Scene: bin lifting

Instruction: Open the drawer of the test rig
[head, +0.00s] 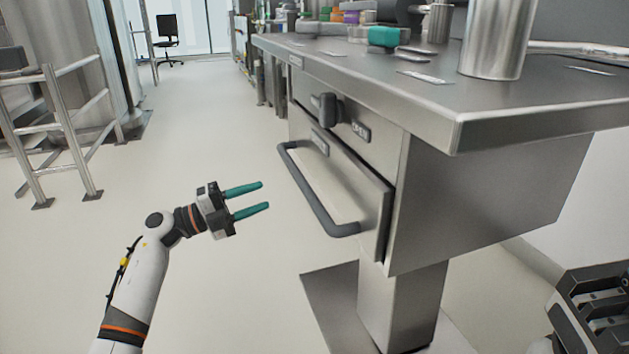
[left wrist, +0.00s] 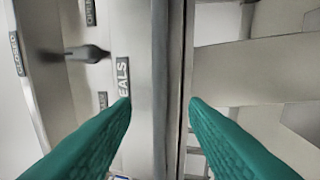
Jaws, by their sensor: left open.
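The test rig's drawer (head: 345,190) is a steel front under the steel worktop, with a dark bow handle (head: 312,200) standing out from it. The drawer front looks close to the cabinet; I cannot tell whether it is fully shut. My left gripper (head: 266,196) is open and empty, its two teal fingers pointing right at the handle, with a visible gap between. In the left wrist view the open fingers (left wrist: 158,100) flank a grey vertical bar, apparently the handle (left wrist: 166,60). A label reading "EALS" (left wrist: 123,78) is beside it.
A dark knob (head: 326,108) sits above the drawer. The worktop (head: 420,85) overhangs and holds a metal cylinder (head: 495,40) and small items. A pedestal (head: 400,305) stands below. Metal railings (head: 75,120) are at left. The floor around my left arm is clear.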

